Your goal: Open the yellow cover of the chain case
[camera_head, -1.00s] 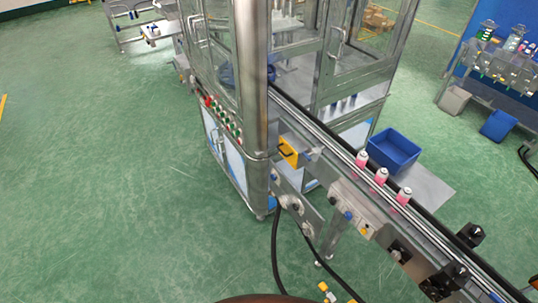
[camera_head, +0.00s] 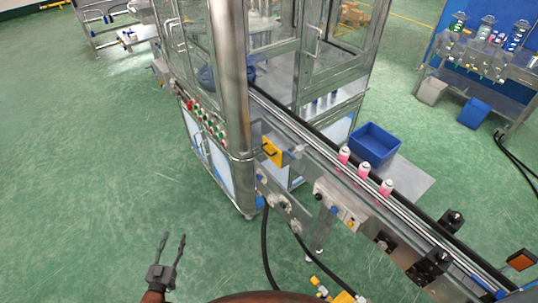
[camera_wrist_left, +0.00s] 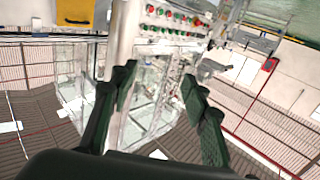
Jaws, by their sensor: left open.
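The yellow cover (camera_head: 272,151) of the chain case sits on the side of the conveyor, just right of the machine's steel corner post, with a dark handle on its face. It looks closed. It also shows at the top left of the left wrist view (camera_wrist_left: 75,12). My left gripper (camera_head: 173,238) is at the lower left of the head view, over the green floor. Its two fingers are apart with nothing between them, well short of the cover. In the left wrist view the fingers (camera_wrist_left: 160,95) are spread and empty. My right gripper is out of view.
The conveyor (camera_head: 320,150) runs to the lower right, carrying pink cans (camera_head: 362,171). A blue bin (camera_head: 375,142) stands behind it. Black hoses (camera_head: 266,250) hang below. A button panel (camera_head: 205,120) is on the machine. The floor at left is clear.

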